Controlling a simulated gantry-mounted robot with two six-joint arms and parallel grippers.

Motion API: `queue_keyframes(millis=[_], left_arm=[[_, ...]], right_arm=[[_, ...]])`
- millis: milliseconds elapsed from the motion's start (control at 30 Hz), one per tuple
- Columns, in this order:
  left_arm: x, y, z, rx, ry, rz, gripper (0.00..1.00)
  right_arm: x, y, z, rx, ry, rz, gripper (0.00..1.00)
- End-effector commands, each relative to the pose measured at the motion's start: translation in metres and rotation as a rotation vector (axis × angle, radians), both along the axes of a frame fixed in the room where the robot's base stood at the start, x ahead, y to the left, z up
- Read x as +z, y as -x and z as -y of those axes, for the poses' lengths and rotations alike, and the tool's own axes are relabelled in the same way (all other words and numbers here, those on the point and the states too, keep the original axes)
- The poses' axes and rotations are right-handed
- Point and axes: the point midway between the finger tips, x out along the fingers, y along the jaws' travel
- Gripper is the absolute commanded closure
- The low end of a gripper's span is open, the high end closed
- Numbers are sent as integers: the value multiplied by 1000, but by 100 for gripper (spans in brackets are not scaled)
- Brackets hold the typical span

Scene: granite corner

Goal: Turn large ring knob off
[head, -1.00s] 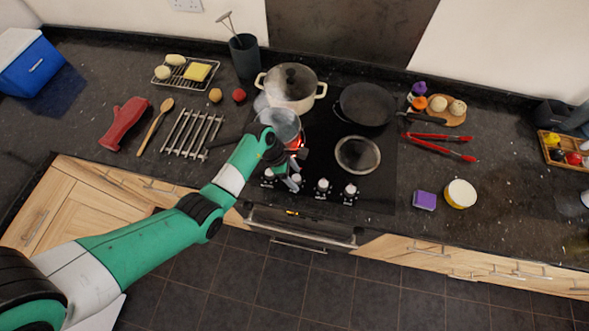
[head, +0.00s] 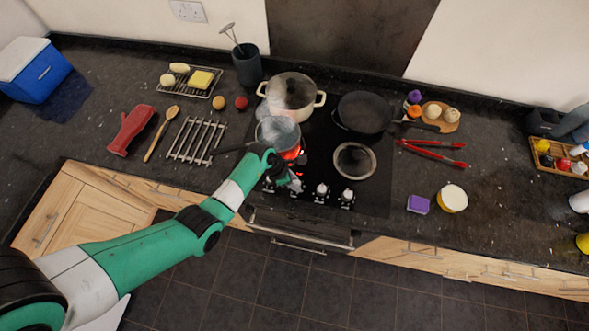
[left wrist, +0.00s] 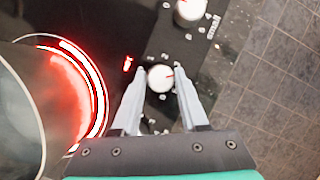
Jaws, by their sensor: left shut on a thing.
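A row of white knobs (head: 321,190) runs along the front of the black hob. My left gripper (head: 285,178) is over the left part of this row. In the left wrist view, its two fingers (left wrist: 163,72) are shut on a white knob (left wrist: 160,79) with a red pointer line. A red-lit mark shows beside this knob. A glowing red ring (left wrist: 99,90) lies to its left, partly hidden by a pan; the glow also shows in the head view (head: 291,154). Another knob (left wrist: 188,10), near the word "small", stands apart from the fingers. My right gripper is out of view.
A steaming saucepan (head: 277,131) sits on the glowing ring, its handle pointing left. A lidded cream pot (head: 291,96) and a dark frying pan (head: 364,112) stand behind. Red tongs (head: 432,152) lie right of the hob.

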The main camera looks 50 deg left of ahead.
Motion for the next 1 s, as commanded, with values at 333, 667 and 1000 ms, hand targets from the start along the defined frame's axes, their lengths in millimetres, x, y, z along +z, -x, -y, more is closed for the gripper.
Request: queue_keyframes(millis=[333, 667, 1000], left_arm=[[1, -1, 1, 74, 4, 2, 100], [0, 0, 1, 72, 3, 2, 27], [9, 3, -2, 73, 2, 3, 27]], right_arm=[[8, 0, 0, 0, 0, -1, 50], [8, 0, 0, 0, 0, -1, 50], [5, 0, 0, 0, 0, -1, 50]])
